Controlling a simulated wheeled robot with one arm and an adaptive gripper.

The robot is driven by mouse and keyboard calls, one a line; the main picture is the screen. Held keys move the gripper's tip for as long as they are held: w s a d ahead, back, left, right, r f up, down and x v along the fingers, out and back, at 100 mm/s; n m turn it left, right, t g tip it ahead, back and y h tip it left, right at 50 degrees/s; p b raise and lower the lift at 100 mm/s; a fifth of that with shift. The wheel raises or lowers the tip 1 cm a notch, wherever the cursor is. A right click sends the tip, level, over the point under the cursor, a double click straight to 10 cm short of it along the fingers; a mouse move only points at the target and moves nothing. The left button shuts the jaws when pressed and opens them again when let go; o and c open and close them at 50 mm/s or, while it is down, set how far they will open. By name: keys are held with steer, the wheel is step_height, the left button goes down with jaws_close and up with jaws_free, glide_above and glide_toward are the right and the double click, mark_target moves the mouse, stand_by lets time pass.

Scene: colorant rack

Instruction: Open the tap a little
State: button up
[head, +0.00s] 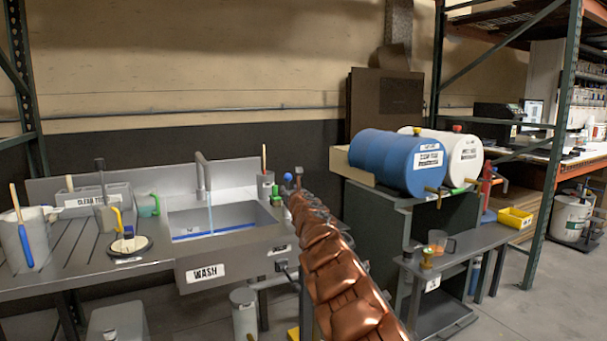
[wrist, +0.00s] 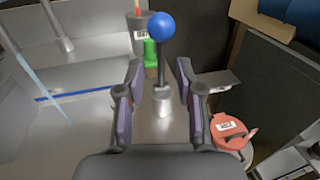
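The tap's spout (head: 202,172) rises behind the sink marked WASH (head: 232,256). A thin pale blue stream (head: 210,212) falls from it into the basin; the stream also shows in the wrist view (wrist: 38,85). A lever with a blue ball knob (wrist: 161,26) stands on a round metal base (wrist: 162,100) to the right of the basin; the knob also shows in the head view (head: 288,177). My gripper (wrist: 159,76) is open. In the wrist view its fingers lie on either side of the lever's dark stem, with visible gaps. In the head view my arm hides much of it.
A grey cup (wrist: 140,36) and a green item (wrist: 150,52) stand close behind the lever. A red-lidded container (wrist: 232,128) is right of my gripper. Blue (head: 385,160) and white drums lie farther right. A drying board with tools is left of the sink.

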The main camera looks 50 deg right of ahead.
steer(key=s+a+r+m+g+h+p, duration=0.35)
steer(key=s+r+m+g+p, duration=0.2)
steer(key=s+r+m, duration=0.4)
steer(key=s+a+r+m+g+y+p, duration=0.1)
steer(key=s+a+r+m+g+p, duration=0.2)
steer(key=s+a+m, duration=0.6)
steer(key=shift+s+a+m+g+p, duration=0.4)
steer(key=shift+a+m+g+p, duration=0.4)
steer(key=shift+m, duration=0.45)
steer(key=shift+d, duration=0.1)
